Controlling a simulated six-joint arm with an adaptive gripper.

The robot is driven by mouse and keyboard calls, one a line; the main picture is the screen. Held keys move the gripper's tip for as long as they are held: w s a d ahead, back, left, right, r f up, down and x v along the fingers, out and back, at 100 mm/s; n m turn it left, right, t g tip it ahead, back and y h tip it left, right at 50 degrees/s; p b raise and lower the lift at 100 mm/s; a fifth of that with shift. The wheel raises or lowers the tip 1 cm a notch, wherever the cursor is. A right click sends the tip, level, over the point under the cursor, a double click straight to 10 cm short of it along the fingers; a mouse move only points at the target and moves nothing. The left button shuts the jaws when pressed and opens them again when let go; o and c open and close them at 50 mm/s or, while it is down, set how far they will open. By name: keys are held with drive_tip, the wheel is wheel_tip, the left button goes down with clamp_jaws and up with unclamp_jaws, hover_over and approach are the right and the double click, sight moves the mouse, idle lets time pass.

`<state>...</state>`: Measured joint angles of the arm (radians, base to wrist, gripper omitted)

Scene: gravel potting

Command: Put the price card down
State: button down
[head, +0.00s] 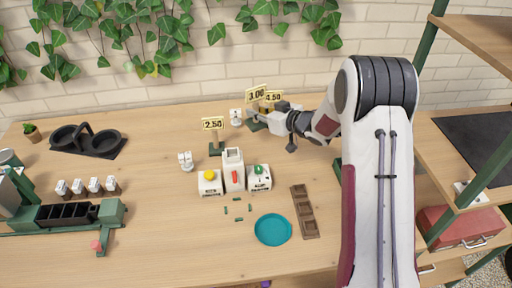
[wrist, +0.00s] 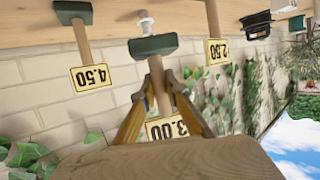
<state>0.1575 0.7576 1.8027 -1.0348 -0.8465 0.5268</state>
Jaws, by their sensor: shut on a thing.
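The yellow 3.00 price card (head: 257,93) stands upright on a wooden stem with a green base at the back of the table. In the wrist view, which is upside down, the 3.00 card (wrist: 170,127) shows between my fingers. My gripper (wrist: 158,78) is shut on its stem, between the card and the green base (wrist: 153,46). In the head view my gripper (head: 264,115) reaches in from the right and partly hides the stem. I cannot tell whether the base touches the table.
The 4.50 card (head: 274,97) stands close behind on the right, the 2.50 card (head: 213,124) to the left. A small white item (head: 236,116) is just left of my gripper. Dispensers (head: 234,170), a teal dish (head: 272,230) and a brown tray (head: 304,211) are nearer the front.

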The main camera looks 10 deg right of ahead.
sight(256, 126)
idle(0.3)
drive_tip(key=shift+f, duration=3.05)
drive_tip(key=shift+f, duration=0.1)
drive_tip(key=shift+f, duration=1.8)
drive_tip(key=shift+f, duration=0.1)
drive_tip(key=c, duration=2)
unclamp_jaws()
drive_tip(key=shift+c, duration=0.2)
